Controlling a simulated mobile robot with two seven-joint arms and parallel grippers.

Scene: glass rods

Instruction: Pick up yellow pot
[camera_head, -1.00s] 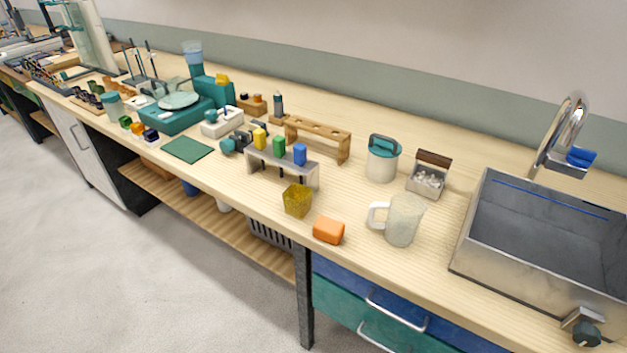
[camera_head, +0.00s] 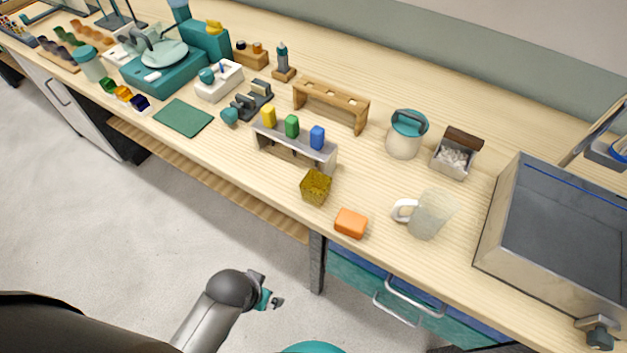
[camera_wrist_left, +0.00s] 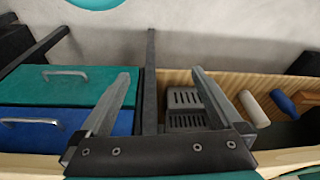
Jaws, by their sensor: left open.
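The yellow pot (camera_head: 316,187) is a small, square, see-through dark yellow cup. In the head view it stands upright near the bench's front edge, just in front of the grey rack's right end. My left gripper (camera_head: 270,299) is in front of the bench and below its top, left of and well apart from the pot. In the left wrist view its two fingers (camera_wrist_left: 163,75) are spread with nothing held between them. The pot does not show in the wrist view. My right gripper is not in view.
An orange block (camera_head: 351,223) lies right of the pot, with a clear jug (camera_head: 431,214) further right. The grey rack (camera_head: 295,146) holds yellow, green and blue pieces. Drawers (camera_wrist_left: 68,85) and a wooden shelf (camera_wrist_left: 180,77) are under the bench. A sink (camera_head: 560,225) stands right.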

